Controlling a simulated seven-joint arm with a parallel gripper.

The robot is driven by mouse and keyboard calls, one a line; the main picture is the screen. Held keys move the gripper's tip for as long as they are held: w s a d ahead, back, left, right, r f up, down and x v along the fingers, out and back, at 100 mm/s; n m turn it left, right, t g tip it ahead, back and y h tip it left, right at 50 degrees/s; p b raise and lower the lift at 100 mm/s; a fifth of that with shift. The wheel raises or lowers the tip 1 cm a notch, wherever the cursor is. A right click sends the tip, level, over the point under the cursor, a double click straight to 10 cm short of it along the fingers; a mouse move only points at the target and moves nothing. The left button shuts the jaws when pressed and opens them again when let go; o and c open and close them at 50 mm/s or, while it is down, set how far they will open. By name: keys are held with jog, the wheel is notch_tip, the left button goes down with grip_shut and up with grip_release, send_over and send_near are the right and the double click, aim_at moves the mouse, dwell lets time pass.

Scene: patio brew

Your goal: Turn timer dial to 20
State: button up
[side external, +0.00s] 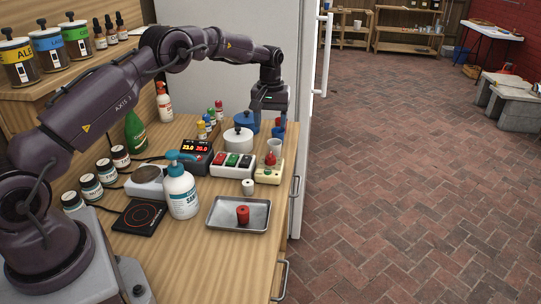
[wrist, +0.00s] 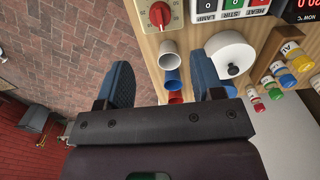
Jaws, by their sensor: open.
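The timer is a cream box with a red dial (wrist: 158,15) at the top edge of the wrist view, with a numbered scale around the dial. In the side external view the timer (side external: 268,174) stands near the right edge of the counter. The dial's exact setting is too small to read. My gripper (side external: 270,122) is above the counter's far right, behind the timer. In the wrist view my gripper (wrist: 164,80) is open, its two blue fingers apart and away from the dial, with cups showing between and beyond them.
A white cup (side external: 274,146), a blue cup (wrist: 172,80) and a red cup (wrist: 175,97) stand behind the timer. A switch box (side external: 232,164) is left of it, a white pot (side external: 238,140) behind that. A metal tray (side external: 228,217) with a red object lies in front.

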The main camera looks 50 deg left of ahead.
aim_at(271, 154)
notch_tip(271, 154, down, 12)
jog(key=shift+r, duration=0.25)
jog(key=shift+c, duration=0.2)
jog(key=c, duration=0.9)
